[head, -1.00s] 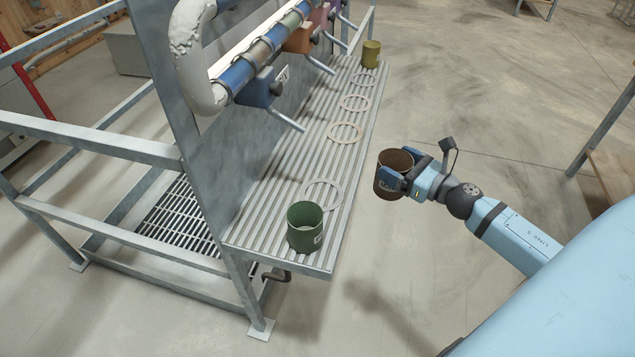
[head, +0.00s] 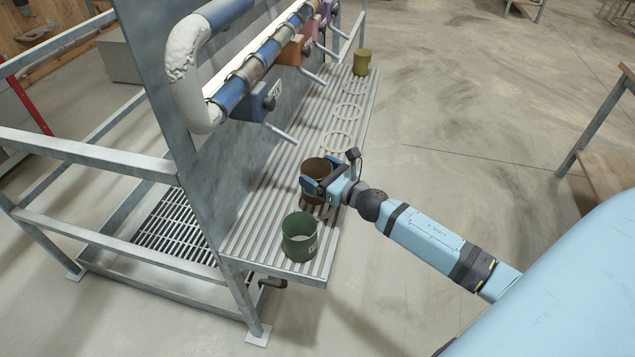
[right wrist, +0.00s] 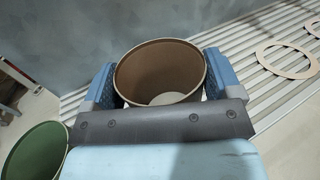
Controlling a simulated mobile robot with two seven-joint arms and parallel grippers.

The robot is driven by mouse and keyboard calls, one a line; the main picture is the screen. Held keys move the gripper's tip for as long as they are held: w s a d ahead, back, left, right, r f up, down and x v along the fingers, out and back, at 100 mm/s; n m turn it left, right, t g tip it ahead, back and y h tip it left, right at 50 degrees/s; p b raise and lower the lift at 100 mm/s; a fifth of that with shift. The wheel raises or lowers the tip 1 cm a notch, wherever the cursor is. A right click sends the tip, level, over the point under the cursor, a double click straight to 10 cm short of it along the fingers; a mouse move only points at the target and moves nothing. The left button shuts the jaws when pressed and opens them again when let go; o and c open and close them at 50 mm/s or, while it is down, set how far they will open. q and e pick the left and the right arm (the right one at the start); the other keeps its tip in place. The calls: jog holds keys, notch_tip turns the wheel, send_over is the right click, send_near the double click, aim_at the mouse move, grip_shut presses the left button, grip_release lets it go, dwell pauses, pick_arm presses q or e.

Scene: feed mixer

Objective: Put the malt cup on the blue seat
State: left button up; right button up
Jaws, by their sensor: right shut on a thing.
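A brown cup (head: 316,167), perhaps the malt cup, is upright in my right gripper (head: 314,185). In the right wrist view the two blue fingers stand on either side of the brown cup (right wrist: 160,72), which has a pale bottom and looks empty. The cup is over the near part of the ribbed shelf (head: 262,205), around where the nearest pale ring lay. That ring, perhaps the blue seat, is now hidden behind the cup and gripper. I cannot tell whether the cup touches the shelf. My left gripper is not in view.
A green cup (head: 299,240) stands close by at the shelf's near end. A beige ring (head: 338,153) lies just beyond the brown cup, with more rings farther back. An olive cup (head: 361,63) stands at the far end. A blue valve block (head: 252,104) with a spout hangs above.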

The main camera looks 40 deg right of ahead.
notch_tip(320, 180, down, 3)
jog(key=shift+r, duration=0.1)
jog(key=shift+w+a+f, duration=0.15)
jog(key=shift+f, duration=0.2)
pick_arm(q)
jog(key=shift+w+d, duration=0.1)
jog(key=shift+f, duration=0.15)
pick_arm(e)
jog(key=shift+f, duration=0.1)
jog(key=o, duration=0.8)
jog(key=shift+s, duration=0.3)
pick_arm(q)
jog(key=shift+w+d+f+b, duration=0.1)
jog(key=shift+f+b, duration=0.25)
jog(key=shift+b, duration=0.65)
pick_arm(e)
jog(key=v, duration=1.1)
jog(key=shift+s, duration=0.25)
